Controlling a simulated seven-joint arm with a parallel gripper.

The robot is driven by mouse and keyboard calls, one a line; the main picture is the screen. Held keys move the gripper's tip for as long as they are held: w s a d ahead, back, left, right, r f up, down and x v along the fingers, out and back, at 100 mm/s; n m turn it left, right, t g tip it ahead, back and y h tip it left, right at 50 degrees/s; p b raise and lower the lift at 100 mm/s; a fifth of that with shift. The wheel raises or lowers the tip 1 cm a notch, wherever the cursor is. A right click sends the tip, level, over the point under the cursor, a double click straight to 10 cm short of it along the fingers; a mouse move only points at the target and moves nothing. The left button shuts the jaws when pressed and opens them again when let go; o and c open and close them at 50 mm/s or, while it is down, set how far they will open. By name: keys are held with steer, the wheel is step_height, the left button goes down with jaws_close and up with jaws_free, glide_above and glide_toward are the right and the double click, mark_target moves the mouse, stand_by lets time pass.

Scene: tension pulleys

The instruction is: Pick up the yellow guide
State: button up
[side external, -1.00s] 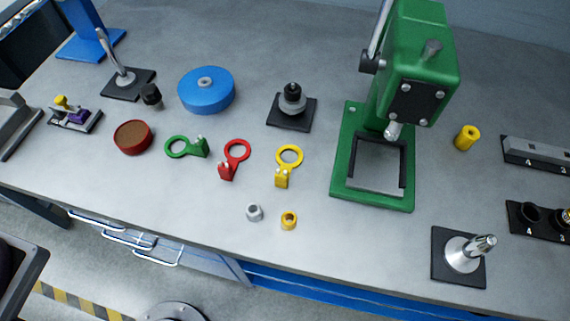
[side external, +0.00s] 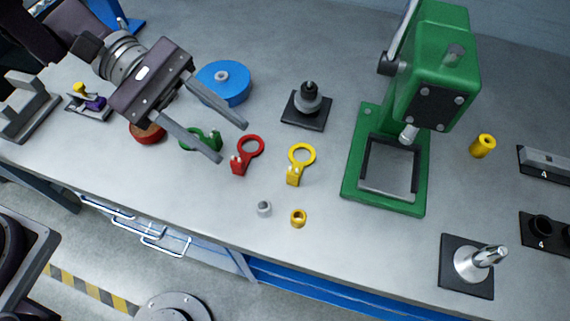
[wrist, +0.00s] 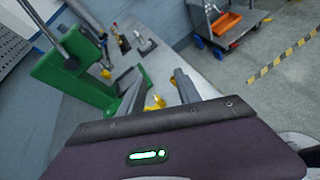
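The yellow guide (side external: 301,154), a flat ring with a small block at its front end, lies on the grey table right of the red guide (side external: 250,148). A green guide (side external: 214,134) lies farther left, partly hidden by my gripper. My gripper (side external: 232,141) is open and empty. Its two fingers reach over the green guide towards the red one, left of the yellow guide and apart from it. In the wrist view, a yellow piece (wrist: 155,103) shows between the fingers, mostly hidden; I cannot tell which yellow part it is.
A green press (side external: 385,150) stands right of the yellow guide. A black-based post (side external: 306,104) is behind it. A grey nut (side external: 264,208) and a yellow nut (side external: 298,218) lie in front. A blue disc (side external: 222,82) and yellow cylinder (side external: 483,146) stand farther off.

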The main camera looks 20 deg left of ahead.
mark_target(291, 170)
steer(key=w+f+n+t, duration=0.1)
steer(key=f+n, duration=0.1)
steer(key=f, duration=0.1)
steer(key=w+f+n, duration=0.1)
steer(key=f+n, duration=0.1)
steer(key=f, duration=0.1)
steer(key=w+d+f+n+t, duration=0.1)
steer(key=w+f, duration=0.1)
steer(key=f, duration=0.1)
steer(key=shift+w+f+n+t+h, duration=0.1)
steer(key=shift+f+n+t+h, duration=0.2)
steer(key=shift+n, duration=0.1)
steer(key=x, duration=0.7)
steer(key=shift+w, duration=0.1)
jaws_close()
